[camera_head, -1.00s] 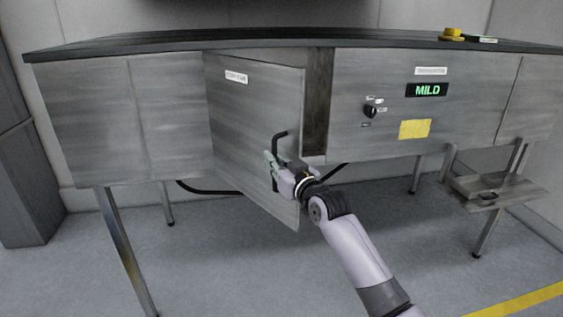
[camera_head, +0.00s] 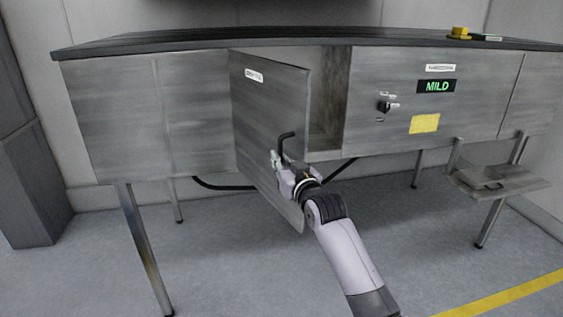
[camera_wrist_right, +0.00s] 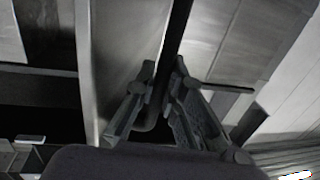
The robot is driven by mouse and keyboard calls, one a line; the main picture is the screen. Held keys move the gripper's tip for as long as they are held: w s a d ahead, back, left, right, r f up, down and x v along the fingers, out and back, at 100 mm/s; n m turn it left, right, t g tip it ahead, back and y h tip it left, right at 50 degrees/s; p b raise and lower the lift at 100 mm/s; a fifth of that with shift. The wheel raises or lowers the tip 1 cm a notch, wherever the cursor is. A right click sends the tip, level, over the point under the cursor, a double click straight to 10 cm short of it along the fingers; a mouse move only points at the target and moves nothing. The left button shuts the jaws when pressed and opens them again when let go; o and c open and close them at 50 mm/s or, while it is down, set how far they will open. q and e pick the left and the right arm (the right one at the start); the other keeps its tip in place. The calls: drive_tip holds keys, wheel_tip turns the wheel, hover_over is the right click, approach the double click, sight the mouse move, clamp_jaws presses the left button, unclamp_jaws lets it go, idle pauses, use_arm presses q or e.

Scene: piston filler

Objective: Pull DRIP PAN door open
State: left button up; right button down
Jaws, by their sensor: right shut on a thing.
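The DRIP PAN door (camera_head: 262,110) is a grey metal panel on the front of the cabinet. It is hinged at its left edge and stands partly open, swung out toward me. Its small white label (camera_head: 254,75) is near the top. A dark bar handle (camera_head: 287,138) is on the door near its free edge. My right gripper (camera_head: 281,170) is shut on the handle, and in the right wrist view the dark bar (camera_wrist_right: 176,40) runs between the two fingers (camera_wrist_right: 163,82). The fingers hide part of the handle. My left gripper is not in view.
A small shelf (camera_head: 520,183) juts out at the right. The floor (camera_head: 230,270) in front is clear.

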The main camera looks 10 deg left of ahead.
drive_tip(key=c, duration=2)
unclamp_jaws()
drive_tip(key=shift+a+r, duration=0.1)
drive_tip(key=shift+r, duration=0.1)
drive_tip(key=shift+o, duration=0.4)
drive_tip(key=shift+w+a+f, duration=0.1)
drive_tip(key=shift+f, duration=0.05)
drive_tip(key=v, duration=1.2)
